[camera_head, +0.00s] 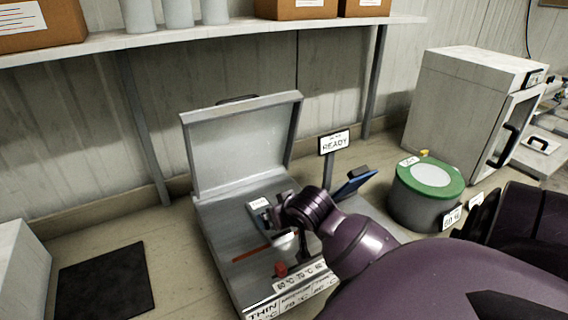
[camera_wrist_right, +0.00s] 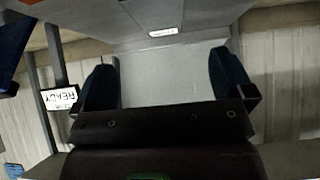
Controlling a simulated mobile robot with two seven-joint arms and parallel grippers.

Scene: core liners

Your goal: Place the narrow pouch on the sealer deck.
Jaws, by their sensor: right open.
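The sealer is a grey box with its lid (camera_head: 243,145) raised and a flat deck (camera_head: 226,222) below. A small grey piece with a white label (camera_head: 258,203), which looks like the narrow pouch, lies on the deck at my right gripper (camera_head: 284,224), partly hidden by it. A white label (camera_wrist_right: 163,32) also shows at the top of the right wrist view. My right gripper (camera_wrist_right: 165,85) is open, its two dark blue fingers apart with only a pale grey surface visible between them. I cannot tell whether it touches the pouch. My left gripper is not in view.
A red strip (camera_head: 250,253) and a red knob (camera_head: 281,268) are at the deck's front. A READY sign (camera_head: 334,143) and a tilted blue panel (camera_head: 353,184) stand to the right. A green-topped drum (camera_head: 408,205) stands beyond. A black mat (camera_head: 105,283) lies left.

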